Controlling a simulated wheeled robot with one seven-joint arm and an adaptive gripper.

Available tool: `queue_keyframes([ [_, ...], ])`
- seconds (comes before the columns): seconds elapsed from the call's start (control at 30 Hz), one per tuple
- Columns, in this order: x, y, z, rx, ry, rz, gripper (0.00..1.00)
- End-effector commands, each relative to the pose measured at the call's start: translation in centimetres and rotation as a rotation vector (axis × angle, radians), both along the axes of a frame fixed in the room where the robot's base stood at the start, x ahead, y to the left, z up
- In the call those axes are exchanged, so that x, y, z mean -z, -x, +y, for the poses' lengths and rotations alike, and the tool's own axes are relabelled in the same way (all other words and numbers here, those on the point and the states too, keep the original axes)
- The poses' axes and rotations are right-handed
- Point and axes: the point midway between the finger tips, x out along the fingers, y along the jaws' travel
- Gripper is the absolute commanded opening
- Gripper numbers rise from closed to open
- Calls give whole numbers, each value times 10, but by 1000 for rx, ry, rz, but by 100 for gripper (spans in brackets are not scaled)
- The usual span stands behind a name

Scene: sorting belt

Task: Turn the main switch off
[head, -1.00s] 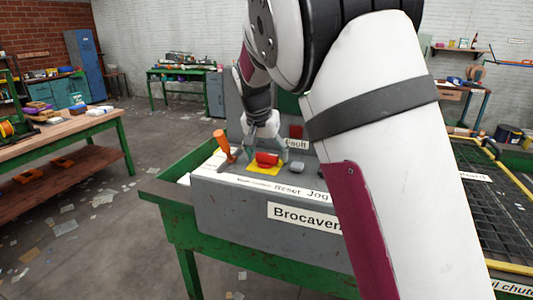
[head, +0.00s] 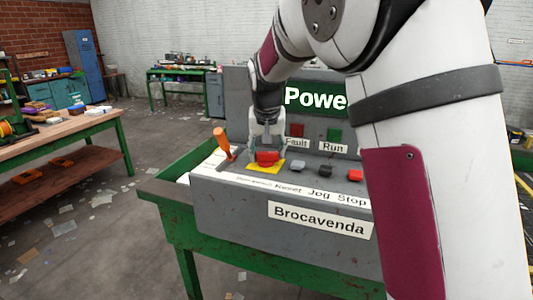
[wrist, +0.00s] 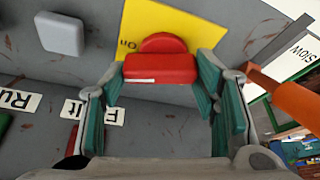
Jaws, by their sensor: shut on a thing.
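The main switch is a red rotary handle (head: 267,157) on a yellow plate (head: 279,168) on top of the grey console. In the wrist view the red handle (wrist: 160,68) lies crosswise between the fingers, and "On" shows upside down on the yellow plate (wrist: 185,25). My gripper (head: 267,147) points down over the switch. In the wrist view my gripper (wrist: 162,78) has a teal-padded finger at each end of the handle and is shut on it. The far side of the handle is partly hidden by the fingers in the head view.
An orange lever (head: 222,142) stands close left of the switch. Grey (head: 297,167), black (head: 325,172) and red (head: 355,174) buttons sit to the right. Behind are a red Fault lamp (head: 297,130), a green Run lamp (head: 334,134) and a lit "Power" sign (head: 315,97).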

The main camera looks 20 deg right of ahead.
Motion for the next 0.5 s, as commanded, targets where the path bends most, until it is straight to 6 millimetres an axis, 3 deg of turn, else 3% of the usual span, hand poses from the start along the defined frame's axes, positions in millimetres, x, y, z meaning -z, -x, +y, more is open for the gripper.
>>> queue_keyframes([
  [0.5,1,-2,-4,-485,-1,-1,27],
])
